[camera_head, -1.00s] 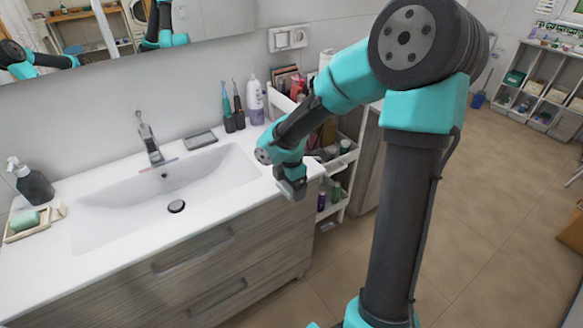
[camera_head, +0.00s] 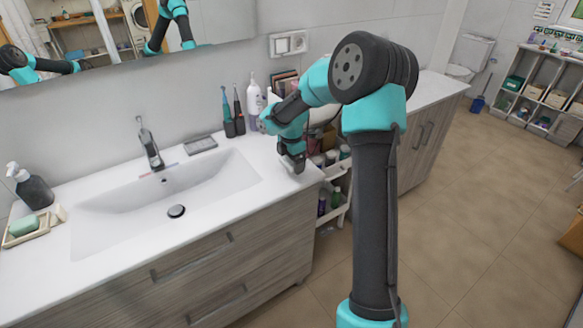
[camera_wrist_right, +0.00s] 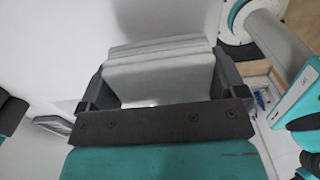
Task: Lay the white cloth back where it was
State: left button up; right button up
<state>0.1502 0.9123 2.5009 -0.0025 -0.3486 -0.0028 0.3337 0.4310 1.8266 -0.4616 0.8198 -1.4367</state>
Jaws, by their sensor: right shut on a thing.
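My right gripper (camera_head: 293,163) is over the right end of the white sink counter (camera_head: 265,190), pointing down, close to the counter's edge above the cart. In the right wrist view, a white folded cloth (camera_wrist_right: 160,72) with layered edges lies between the fingers of the right gripper (camera_wrist_right: 158,88), which is shut on it. In the head view the cloth is not clearly seen; the gripper and arm hide that spot.
A white cart (camera_head: 340,205) with bottles stands right of the counter. A white pump bottle (camera_head: 254,100) and toothbrushes (camera_head: 239,112) stand behind the gripper. The basin (camera_head: 175,190) is left, with a grey tray (camera_head: 200,145) behind it. Counter space between basin and gripper is clear.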

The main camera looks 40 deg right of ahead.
jog(key=shift+w+d+f, duration=0.2)
jog(key=shift+w+d, duration=0.15)
jog(key=shift+d, duration=0.05)
jog(key=shift+f, duration=1.6)
jog(key=o, duration=0.7)
jog(key=shift+f, duration=0.15)
jog(key=shift+a, duration=0.1)
notch_tip(320, 180, up, 12)
jog(key=shift+r, duration=0.15)
